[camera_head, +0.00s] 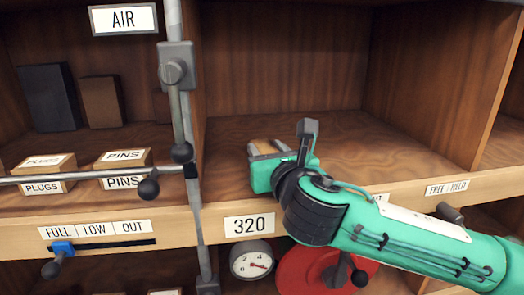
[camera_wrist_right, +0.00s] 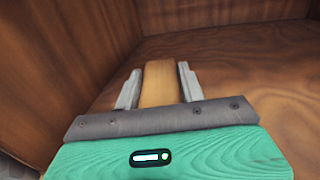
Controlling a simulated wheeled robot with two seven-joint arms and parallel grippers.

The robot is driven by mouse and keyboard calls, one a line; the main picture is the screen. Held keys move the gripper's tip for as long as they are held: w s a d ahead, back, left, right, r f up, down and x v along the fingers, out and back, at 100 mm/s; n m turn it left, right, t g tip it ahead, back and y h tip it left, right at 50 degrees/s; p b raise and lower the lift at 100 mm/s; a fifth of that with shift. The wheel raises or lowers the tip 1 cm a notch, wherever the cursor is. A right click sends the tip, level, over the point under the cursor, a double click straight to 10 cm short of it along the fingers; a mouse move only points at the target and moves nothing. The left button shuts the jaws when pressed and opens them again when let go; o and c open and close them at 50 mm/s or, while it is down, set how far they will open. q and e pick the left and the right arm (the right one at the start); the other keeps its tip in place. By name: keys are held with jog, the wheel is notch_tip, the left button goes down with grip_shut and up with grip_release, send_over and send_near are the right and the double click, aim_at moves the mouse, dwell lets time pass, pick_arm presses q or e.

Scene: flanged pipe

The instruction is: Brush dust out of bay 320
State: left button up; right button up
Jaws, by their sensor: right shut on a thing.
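Bay 320 is the open wooden compartment whose floor (camera_head: 375,152) lies above the white "320" label (camera_head: 249,224). My right gripper (camera_head: 267,147) reaches over the front edge into the left front of the bay. It is shut on a tan wooden piece, which looks like the brush handle (camera_wrist_right: 160,84), held between the two grey fingers in the right wrist view. The bristles are hidden, so I cannot tell whether they touch the floor. I cannot make out dust on the bay floor. My left gripper is not in view.
A grey upright post (camera_head: 188,120) with clamps and knobbed levers stands left of the bay. Boxes marked PINS (camera_head: 122,170) and PLUGS (camera_head: 42,175) sit in the left bay. A gauge (camera_head: 251,260) and red disc (camera_head: 305,272) are below. The bay's back and right are clear.

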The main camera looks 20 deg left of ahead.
jog(key=shift+w+d, duration=0.5)
jog(key=shift+d, duration=0.25)
jog(key=shift+w+d, duration=0.45)
jog(key=shift+d, duration=0.25)
jog(key=shift+a, duration=0.1)
jog(key=shift+r+p, duration=1.45)
jog(key=shift+r, duration=0.1)
jog(key=shift+s, duration=0.15)
jog(key=s+a+b+v, duration=0.1)
jog(key=a+v, duration=0.1)
jog(key=v, duration=1.7)
jog(key=shift+s+d, duration=0.25)
jog(key=shift+s, duration=0.3)
